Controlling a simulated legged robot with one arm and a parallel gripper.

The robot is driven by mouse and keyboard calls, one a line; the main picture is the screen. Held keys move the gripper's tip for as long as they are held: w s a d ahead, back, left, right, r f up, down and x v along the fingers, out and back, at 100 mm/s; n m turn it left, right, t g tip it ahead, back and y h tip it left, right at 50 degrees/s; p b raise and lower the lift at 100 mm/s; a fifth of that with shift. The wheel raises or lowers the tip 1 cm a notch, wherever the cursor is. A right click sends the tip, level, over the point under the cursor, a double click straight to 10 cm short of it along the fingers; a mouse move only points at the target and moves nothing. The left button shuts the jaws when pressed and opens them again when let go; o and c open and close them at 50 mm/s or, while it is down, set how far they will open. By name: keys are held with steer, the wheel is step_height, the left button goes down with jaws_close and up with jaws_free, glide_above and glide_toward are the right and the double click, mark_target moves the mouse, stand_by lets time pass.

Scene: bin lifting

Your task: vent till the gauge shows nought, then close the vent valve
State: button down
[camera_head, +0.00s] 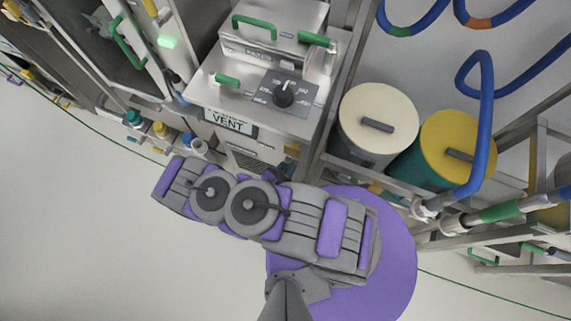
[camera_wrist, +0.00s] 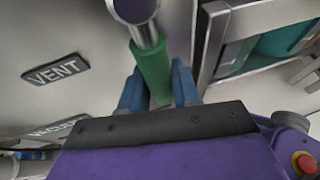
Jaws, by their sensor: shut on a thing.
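In the wrist view my gripper (camera_wrist: 158,82) has its two blue fingers on either side of a green handle (camera_wrist: 151,66) and is shut on it. The handle joins a round metal stem (camera_wrist: 133,12) at the top. A VENT sign (camera_wrist: 56,71) is on the pale panel to the left. In the head view the VENT sign (camera_head: 229,122) is on the front of a metal cabinet. A black dial knob (camera_head: 284,93) with a printed scale sits above it. I see no clear gauge reading. My gripper cannot be made out in the head view; my arm lies below the cabinet.
A cream-lidded drum (camera_head: 378,108) and a yellow-lidded drum (camera_head: 455,135) stand right of the cabinet. Blue hoses (camera_head: 487,110) hang at the right. Small bottles (camera_head: 160,130) stand at the left. Open floor (camera_head: 90,230) lies at lower left.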

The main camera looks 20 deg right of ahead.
steer(key=shift+d+r, duration=0.1)
steer(key=shift+r, duration=0.05)
steer(key=c, duration=0.9)
jaws_free()
steer(key=shift+d, duration=0.1)
steer(key=shift+s+a+r, duration=0.15)
steer(key=shift+s+a, duration=0.15)
steer(key=shift+a, duration=0.4)
steer(key=p+v, duration=0.1)
steer(key=v, duration=0.9)
steer(key=shift+s, duration=0.25)
steer(key=shift+r, duration=0.15)
